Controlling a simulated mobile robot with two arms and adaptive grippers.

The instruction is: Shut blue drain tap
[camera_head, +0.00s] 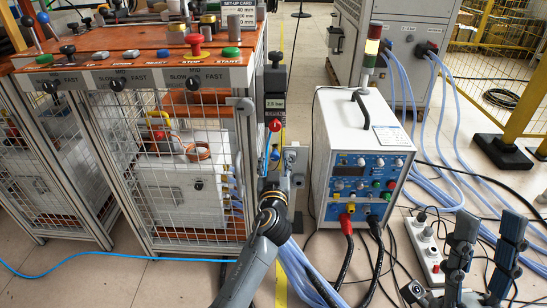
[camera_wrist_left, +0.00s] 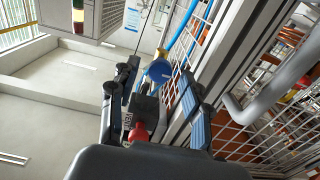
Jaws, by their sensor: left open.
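The blue drain tap (camera_wrist_left: 158,70) is a round blue part in the left wrist view, with a pale fitting beside it. In the head view a small blue part (camera_head: 275,155) low on the column by the machine's right post looks like the same tap. My left gripper (camera_wrist_left: 156,80) is open, its two fingers one on each side of the tap in the picture. I cannot tell whether they touch it. In the head view my left gripper (camera_head: 272,180) is at the column and its fingers are hard to make out. My right gripper (camera_head: 486,240) is open and empty at bottom right.
A red knob (camera_head: 275,125) sits on the column under the 2.5 bar label; it also shows in the left wrist view (camera_wrist_left: 138,132). The mesh-sided machine (camera_head: 180,190) stands left. The white power unit (camera_head: 350,140) with thick cables stands right. Cables and a socket strip (camera_head: 424,245) lie on the floor.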

